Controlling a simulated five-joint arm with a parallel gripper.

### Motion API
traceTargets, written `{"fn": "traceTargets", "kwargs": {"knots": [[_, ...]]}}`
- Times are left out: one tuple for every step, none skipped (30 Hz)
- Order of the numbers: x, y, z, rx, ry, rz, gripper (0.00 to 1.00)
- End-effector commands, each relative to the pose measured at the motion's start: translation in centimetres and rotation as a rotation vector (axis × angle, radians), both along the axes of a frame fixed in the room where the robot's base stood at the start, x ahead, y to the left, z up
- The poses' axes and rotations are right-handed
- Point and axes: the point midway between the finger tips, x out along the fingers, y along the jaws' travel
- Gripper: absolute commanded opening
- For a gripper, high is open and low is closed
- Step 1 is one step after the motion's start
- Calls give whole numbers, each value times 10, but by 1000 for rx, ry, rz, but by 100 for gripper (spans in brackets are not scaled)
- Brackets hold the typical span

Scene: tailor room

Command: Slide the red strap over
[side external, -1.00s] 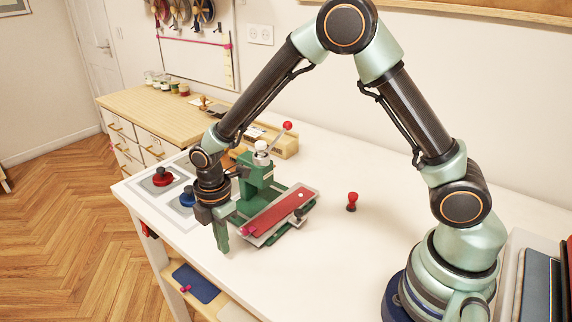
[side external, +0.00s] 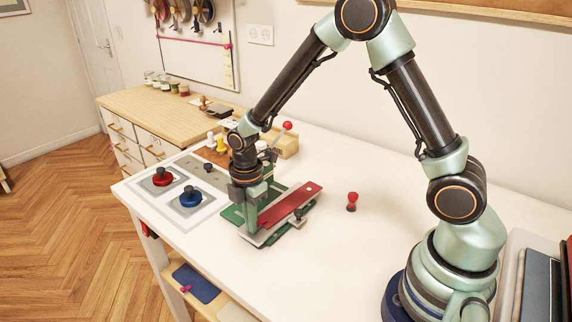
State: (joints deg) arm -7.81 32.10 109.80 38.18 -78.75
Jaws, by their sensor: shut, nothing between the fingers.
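The red strap (side external: 298,202) lies slanted along the bed of a green press-like tool (side external: 231,214) on the white table. Its far end points to the upper right. I cannot tell whether the fingers touch the strap. My wrist hides much of the green tool's upright part behind it.
A red knob (side external: 162,176) and a blue knob (side external: 190,197) sit on a pale board at the left. A small red-topped piece (side external: 352,200) stands to the right. A red-balled lever (side external: 287,126) rises behind the tool. The table's front is clear.

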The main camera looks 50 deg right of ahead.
Motion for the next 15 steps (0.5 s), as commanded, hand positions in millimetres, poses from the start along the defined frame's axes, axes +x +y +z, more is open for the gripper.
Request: {"fn": "traceTargets", "kwargs": {"knots": [[0,-13,1,0,-2,-7,0],[-1,-19,1,0,-2,-6,0],[-1,-26,0,0,-2,-5,0],[-2,-30,0,0,-2,-5,0],[-2,-34,0,0,-2,-4,0],[-2,-38,0,0,-2,-2,0],[-2,-39,0,0,-2,-2,0],[-2,-41,0,0,-2,-1,0],[-2,-42,0,0,-2,0,0],[-2,-42,0,0,-2,1,0],[-2,-42,0,0,-2,1,0],[-2,-42,0,0,-2,1,0],[-2,-41,0,0,-2,1,0],[-2,-41,0,0,-2,1,0],[-2,-41,0,0,-2,1,0]]}}
